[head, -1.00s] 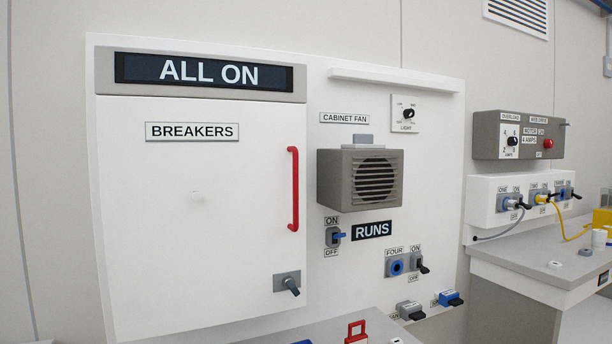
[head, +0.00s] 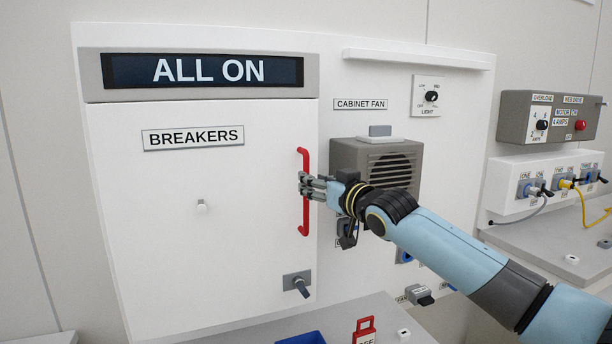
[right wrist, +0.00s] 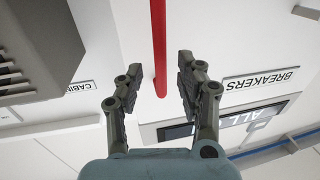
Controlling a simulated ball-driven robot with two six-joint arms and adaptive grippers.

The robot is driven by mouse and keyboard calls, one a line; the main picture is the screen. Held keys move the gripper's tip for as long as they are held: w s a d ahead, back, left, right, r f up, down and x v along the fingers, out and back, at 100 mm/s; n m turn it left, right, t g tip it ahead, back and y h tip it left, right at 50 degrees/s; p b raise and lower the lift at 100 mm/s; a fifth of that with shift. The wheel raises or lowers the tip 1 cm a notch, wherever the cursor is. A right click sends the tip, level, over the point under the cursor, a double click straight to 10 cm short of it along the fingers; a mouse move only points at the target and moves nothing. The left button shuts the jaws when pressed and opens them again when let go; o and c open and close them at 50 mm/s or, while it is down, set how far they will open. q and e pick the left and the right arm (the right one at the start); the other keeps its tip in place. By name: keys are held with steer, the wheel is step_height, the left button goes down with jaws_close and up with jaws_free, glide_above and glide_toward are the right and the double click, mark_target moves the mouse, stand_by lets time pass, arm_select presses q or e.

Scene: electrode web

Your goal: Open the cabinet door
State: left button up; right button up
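The white cabinet door (head: 170,240), labelled BREAKERS, is shut, flat in its panel. Its red vertical bar handle (head: 305,215) is on its right side. A grey latch with a dark lever (head: 298,284) sits below the handle. My right gripper (head: 303,186) is at the handle's middle, reaching in from the right. In the right wrist view, the two fingers of this gripper (right wrist: 158,72) are apart, with the red handle (right wrist: 158,40) between them in the picture. A gap shows on both sides, so it is not gripped. My left gripper is not in view.
The grey fan box (head: 375,155) stands out from the panel right of the handle, close to my right wrist. A grey ledge (head: 370,310) with a blue tray (head: 302,338) and a red tag (head: 365,330) lies below the door. The wall at left is clear.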

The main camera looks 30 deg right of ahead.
steer(key=w, duration=0.4)
steer(key=shift+w+d, duration=0.1)
jaws_close()
stand_by(0.5)
